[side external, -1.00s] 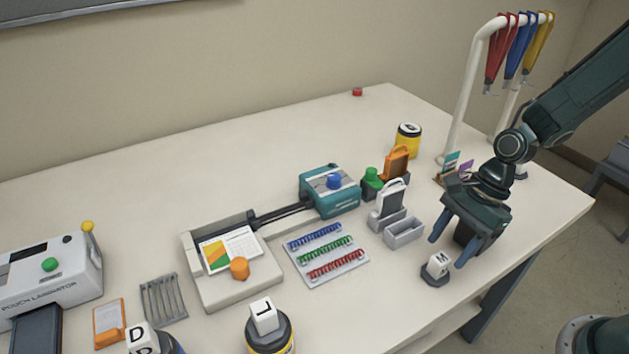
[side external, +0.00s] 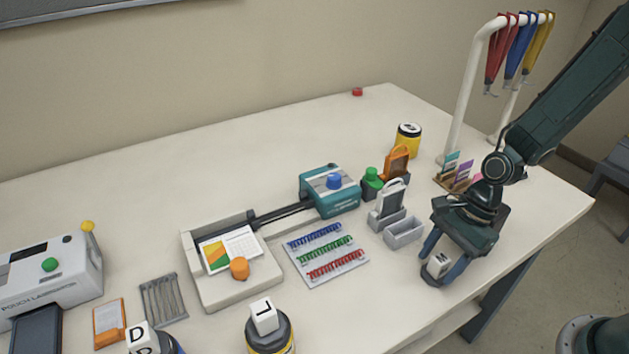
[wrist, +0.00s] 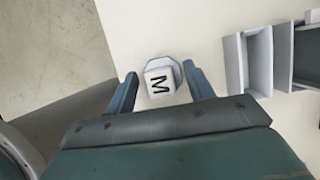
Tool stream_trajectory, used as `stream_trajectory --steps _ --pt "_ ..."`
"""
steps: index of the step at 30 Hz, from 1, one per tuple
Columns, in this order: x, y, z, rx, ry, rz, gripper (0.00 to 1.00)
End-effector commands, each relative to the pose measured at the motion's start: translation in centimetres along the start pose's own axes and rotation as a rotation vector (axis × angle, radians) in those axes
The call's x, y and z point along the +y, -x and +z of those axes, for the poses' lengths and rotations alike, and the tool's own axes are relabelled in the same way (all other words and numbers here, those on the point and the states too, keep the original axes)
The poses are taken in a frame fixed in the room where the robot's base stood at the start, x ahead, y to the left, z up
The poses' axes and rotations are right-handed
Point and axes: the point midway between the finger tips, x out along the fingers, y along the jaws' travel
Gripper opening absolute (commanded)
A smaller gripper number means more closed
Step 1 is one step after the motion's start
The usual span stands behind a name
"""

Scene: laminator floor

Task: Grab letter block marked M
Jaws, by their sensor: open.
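The white letter block marked M (side external: 438,264) sits on a small dark base near the table's right front edge. It also shows in the wrist view (wrist: 159,82), with the black M facing up and a grey-white base around it. My gripper (side external: 441,270) is open and points down, with one blue finger on each side of the block. In the wrist view my gripper (wrist: 160,88) has its fingertips left and right of the block, with slim gaps to it. I cannot tell how far the fingertips are above the table.
A grey open holder (side external: 404,233) stands just left of my gripper, and a tray of coloured coils (side external: 327,253) lies farther left. Blocks marked L (side external: 264,316) and D (side external: 142,338) stand at the front. A white rack (side external: 463,90) with hanging lanyards rises behind my arm.

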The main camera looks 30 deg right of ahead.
Motion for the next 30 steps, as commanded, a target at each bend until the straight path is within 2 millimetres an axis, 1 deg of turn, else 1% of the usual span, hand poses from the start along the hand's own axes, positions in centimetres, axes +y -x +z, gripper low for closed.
stream_trajectory --steps 1,5,6,9,22,26,30 --pt "0.0 0.0 0.0 0.000 0.000 0.000 0.51" --pt "0.0 0.0 0.0 0.000 0.000 0.000 0.25" --pt "0.0 0.0 0.0 0.000 0.000 0.000 0.17" --pt "0.0 0.0 0.0 0.000 0.000 0.000 0.00" --pt "-0.1 0.2 0.1 -0.001 0.001 -0.002 0.00" --pt "-0.1 0.7 0.3 -0.001 0.001 -0.002 0.00" --pt "-0.1 1.6 0.7 -0.001 0.001 -0.003 0.00"
